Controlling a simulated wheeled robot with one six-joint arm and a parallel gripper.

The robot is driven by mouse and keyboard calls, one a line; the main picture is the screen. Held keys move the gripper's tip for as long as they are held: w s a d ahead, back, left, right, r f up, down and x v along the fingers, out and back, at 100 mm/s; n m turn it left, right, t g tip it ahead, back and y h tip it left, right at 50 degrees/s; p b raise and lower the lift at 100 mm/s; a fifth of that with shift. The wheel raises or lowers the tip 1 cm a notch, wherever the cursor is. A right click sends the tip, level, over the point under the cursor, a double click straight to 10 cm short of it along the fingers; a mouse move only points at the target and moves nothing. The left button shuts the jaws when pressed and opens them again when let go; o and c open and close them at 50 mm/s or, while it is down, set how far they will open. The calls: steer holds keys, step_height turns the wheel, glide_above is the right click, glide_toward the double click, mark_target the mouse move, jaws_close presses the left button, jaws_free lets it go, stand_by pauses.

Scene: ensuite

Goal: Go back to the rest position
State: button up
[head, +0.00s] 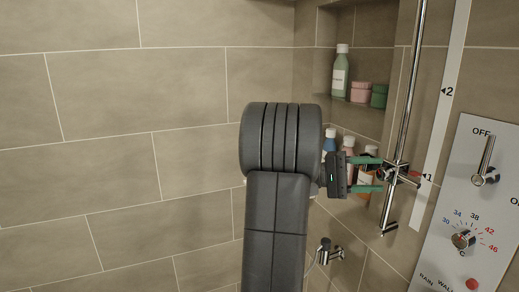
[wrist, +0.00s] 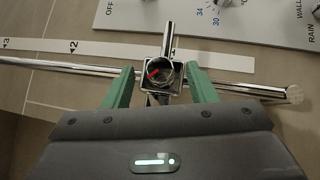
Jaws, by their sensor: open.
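My gripper (head: 380,174) is at the right of the head view, with two green fingers pointing right toward the chrome slider (head: 398,172) on the vertical shower rail (head: 408,90). In the wrist view my gripper (wrist: 160,70) is open, with one finger on each side of the slider (wrist: 152,68). A clear gap shows between each finger and the slider there. The slider's red pointer lies close to mark 1 on the white scale strip (head: 444,110). My arm hides part of the wall and the lower niche.
A niche shelf holds a green bottle (head: 340,72), a pink jar (head: 361,92) and a green jar (head: 379,95). More bottles stand on a lower shelf behind my gripper. A control panel (head: 470,215) with lever and dial is at right. The tiled wall (head: 110,110) at left is bare.

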steer(key=shift+s+d+r+m, duration=0.15)
steer(key=shift+d+m, duration=0.15)
steer(key=shift+d, duration=0.1)
steer(key=shift+a+m+y, duration=0.15)
steer(key=shift+m+y, duration=0.35)
steer(key=shift+y, duration=0.2)
steer(key=shift+m+y, duration=0.3)
